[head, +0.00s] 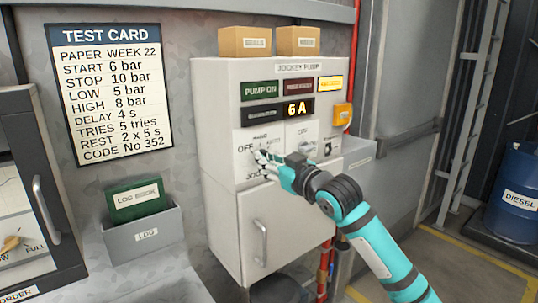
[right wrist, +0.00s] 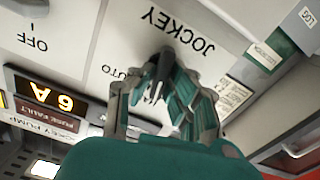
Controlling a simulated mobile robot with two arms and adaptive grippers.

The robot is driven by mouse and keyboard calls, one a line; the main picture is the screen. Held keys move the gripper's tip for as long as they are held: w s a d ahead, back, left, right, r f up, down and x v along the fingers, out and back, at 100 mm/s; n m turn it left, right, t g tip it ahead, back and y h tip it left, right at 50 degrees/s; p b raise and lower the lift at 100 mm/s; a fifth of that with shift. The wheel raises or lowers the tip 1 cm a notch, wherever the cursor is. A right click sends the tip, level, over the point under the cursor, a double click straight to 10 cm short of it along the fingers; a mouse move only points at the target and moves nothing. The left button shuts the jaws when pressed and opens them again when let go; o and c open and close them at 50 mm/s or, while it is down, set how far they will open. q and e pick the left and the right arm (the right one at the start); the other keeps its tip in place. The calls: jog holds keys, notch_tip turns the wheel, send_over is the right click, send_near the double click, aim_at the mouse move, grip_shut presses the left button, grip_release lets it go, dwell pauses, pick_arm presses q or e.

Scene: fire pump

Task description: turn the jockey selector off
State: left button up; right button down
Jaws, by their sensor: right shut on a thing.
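The jockey selector is a dark knob (right wrist: 166,58) on the white front of the jockey pump panel (head: 215,110). In the right wrist view the picture is upside down, with the words JOCKEY and AUTO printed beside the knob. My right gripper (head: 266,160) reaches the panel from the lower right and is shut on the knob; its fingers (right wrist: 150,98) also show in the right wrist view. In the head view the gripper hides the knob; OFF is printed to its left. I cannot tell exactly where the knob points. My left gripper is not in view.
The lit display (head: 297,109) reads 6 A. A second switch (right wrist: 28,6) marked OFF is nearby. Two small boxes (head: 244,41) stand on the cabinet. A log holder (head: 145,238) is at the left, a blue diesel drum (head: 516,190) at the right.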

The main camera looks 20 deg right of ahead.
jog(key=n+p, duration=0.2)
jog(key=n, duration=0.2)
jog(key=shift+r, duration=0.1)
jog(key=shift+a+n+p, duration=0.1)
jog(key=shift+n+p, duration=0.8)
jog(key=shift+n, duration=0.7)
jog(key=c, duration=1.3)
grip_release()
jog(key=shift+c, duration=0.2)
jog(key=shift+w+f, duration=0.1)
jog(key=shift+f, duration=0.1)
jog(key=v, duration=1.2)
